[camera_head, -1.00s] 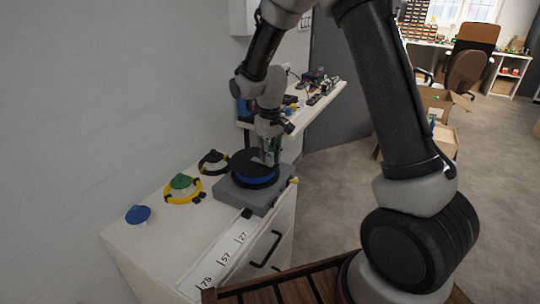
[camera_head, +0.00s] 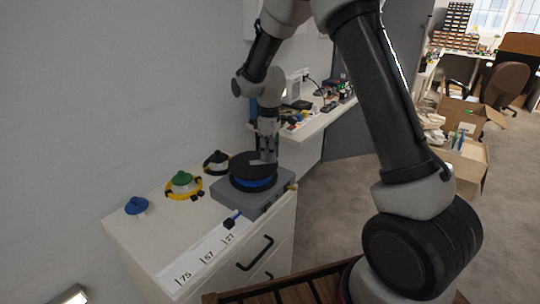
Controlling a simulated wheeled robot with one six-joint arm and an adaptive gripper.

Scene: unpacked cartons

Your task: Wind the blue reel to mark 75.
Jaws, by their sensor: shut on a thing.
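The blue reel (camera_head: 256,183) is a black-topped disc with a blue band, lying flat on a grey base (camera_head: 263,204) on the white cabinet. A short blue cord with a black end piece (camera_head: 229,224) comes out of the base's front, just above mark 27 (camera_head: 229,238). Mark 57 (camera_head: 208,256) and mark 75 (camera_head: 185,277) follow on the white strip toward the lower left. My gripper (camera_head: 266,160) points down at the reel's top, right of its centre, shut at a light bar there. The fingertips are small, and the exact grip is hard to see.
A green-topped reel with yellow cable (camera_head: 183,187), a black-cabled one (camera_head: 216,162) and a blue cap-like piece (camera_head: 137,205) stand left of the base. A cluttered shelf (camera_head: 318,118) is behind. Drawer handles (camera_head: 254,254) face front. Open cartons (camera_head: 464,158) stand at right.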

